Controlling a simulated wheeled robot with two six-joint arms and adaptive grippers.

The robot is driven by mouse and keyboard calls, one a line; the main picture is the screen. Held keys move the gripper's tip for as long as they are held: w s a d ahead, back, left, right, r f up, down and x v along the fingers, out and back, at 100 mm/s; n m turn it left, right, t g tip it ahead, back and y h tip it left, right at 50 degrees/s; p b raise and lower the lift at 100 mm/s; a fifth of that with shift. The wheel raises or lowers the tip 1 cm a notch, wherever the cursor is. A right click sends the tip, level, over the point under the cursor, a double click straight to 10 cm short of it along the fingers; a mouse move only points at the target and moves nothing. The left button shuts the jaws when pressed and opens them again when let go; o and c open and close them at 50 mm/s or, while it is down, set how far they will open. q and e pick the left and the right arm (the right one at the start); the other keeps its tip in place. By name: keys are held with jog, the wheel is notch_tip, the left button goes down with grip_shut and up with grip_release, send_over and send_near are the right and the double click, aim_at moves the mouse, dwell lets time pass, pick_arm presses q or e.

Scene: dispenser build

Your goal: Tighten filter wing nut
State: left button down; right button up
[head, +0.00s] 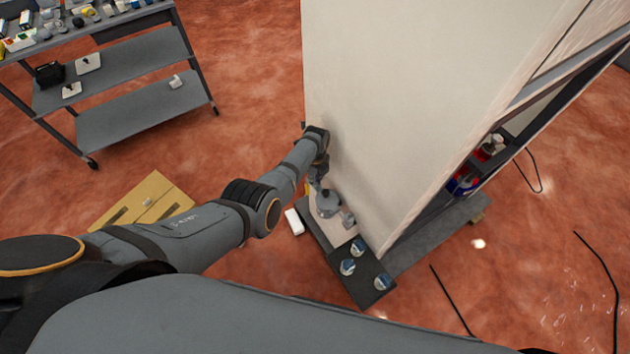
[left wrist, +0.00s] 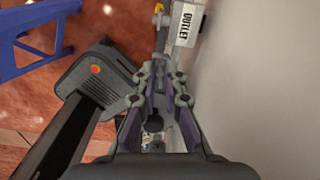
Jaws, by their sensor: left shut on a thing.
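My left gripper (head: 319,172) reaches in beside the tall pale panel of the dispenser (head: 370,90). In the left wrist view its fingers (left wrist: 161,78) are closed in on a small grey part on the panel's side. The fingers cover most of that part, so I cannot make out the wing nut's shape. A grey rounded fitting, seemingly the filter (head: 327,203), sits just below the gripper in the head view. My right gripper is not in view.
A dark base plate (head: 361,292) carries several round blue-and-white pieces. A white block (head: 294,222) and a tan panel (head: 166,197) lie on the red floor. A cart (head: 140,117) with parts stands upper left. Red and blue items (head: 463,182) sit inside the dispenser.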

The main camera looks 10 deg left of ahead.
pick_arm(q)
jog(key=shift+m, duration=0.5)
jog(key=m, duration=0.3)
jog(key=shift+s+f, duration=0.1)
jog(key=m, duration=0.2)
jog(key=shift+m+p, duration=0.3)
jog(key=shift+p, duration=0.05)
jog(key=shift+a+m, duration=0.1)
jog(key=shift+m, duration=0.4)
jog(key=shift+s+a, duration=0.1)
jog(key=shift+a, duration=0.1)
jog(key=shift+d, duration=0.15)
